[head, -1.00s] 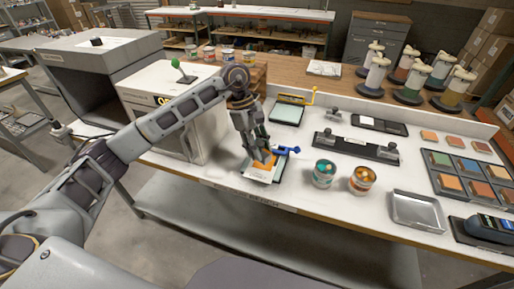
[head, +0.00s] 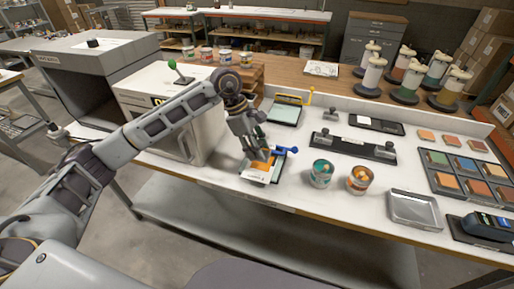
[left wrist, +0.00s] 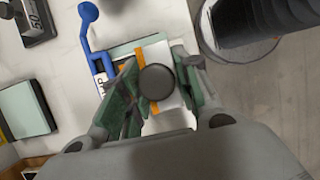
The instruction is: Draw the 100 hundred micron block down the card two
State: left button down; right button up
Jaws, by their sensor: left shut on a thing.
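My left gripper (head: 257,148) reaches down at the white card (head: 255,177) with an orange paint band (head: 260,164), on a board with a blue clamp handle (head: 287,151). In the left wrist view, the gripper (left wrist: 155,98) is shut on a block whose round dark knob (left wrist: 157,82) shows between the green finger pads. The card (left wrist: 180,112), an orange strip and the blue handle (left wrist: 87,22) show around it. The block's lower edge is hidden, so I cannot tell whether it touches the card. My right gripper is not in view.
Two open paint cans, green (head: 321,174) and orange (head: 360,180), stand right of the board. A second board (head: 284,114) with a yellow handle lies behind. A dark holder (head: 354,146) with blocks and an empty metal tray (head: 414,211) lie further right.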

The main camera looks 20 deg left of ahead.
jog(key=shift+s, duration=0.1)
